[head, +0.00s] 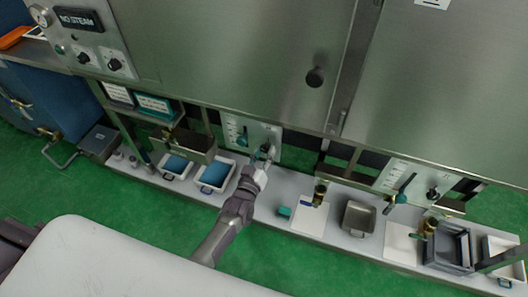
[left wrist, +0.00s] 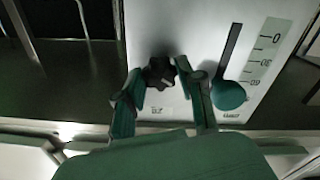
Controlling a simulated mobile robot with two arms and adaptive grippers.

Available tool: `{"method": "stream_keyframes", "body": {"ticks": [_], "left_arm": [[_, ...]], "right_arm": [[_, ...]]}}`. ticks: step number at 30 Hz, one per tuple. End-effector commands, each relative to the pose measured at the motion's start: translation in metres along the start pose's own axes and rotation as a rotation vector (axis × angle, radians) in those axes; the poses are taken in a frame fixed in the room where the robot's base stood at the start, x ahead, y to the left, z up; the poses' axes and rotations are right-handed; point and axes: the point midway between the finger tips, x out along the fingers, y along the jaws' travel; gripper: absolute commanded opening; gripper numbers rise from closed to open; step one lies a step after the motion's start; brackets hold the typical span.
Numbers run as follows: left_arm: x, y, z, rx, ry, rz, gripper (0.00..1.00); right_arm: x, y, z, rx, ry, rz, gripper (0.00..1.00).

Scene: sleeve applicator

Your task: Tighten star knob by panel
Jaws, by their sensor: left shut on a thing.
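The star knob (left wrist: 160,73) is small and black and sits on a pale panel (left wrist: 195,30) in the left wrist view. The two fingers of my left gripper (left wrist: 162,92) stand on either side of it and are shut on it. In the head view my left gripper (head: 262,168) reaches the lower right part of the same panel (head: 236,131) and hides the knob. A teal round knob (left wrist: 228,95) on a slot with a numbered scale is just right of my fingers, apart from them. My right gripper is not in view.
A long pale shelf (head: 185,188) runs below the panels, with blue-filled trays (head: 214,176), a metal tin (head: 358,217) and a grey crate (head: 449,248). A second panel (head: 411,179) with a teal handle is at the right. Large steel doors (head: 240,60) stand above.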

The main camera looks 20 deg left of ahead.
Motion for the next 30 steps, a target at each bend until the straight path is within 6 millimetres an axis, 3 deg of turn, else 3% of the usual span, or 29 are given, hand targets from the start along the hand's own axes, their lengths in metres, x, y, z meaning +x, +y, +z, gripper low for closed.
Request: {"method": "stream_keyframes", "body": {"ticks": [30], "left_arm": [[-0.0011, -0.0010, 0.0024, 0.897, -0.005, 0.000, 0.03]], "right_arm": [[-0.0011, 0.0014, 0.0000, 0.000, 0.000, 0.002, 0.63]]}}
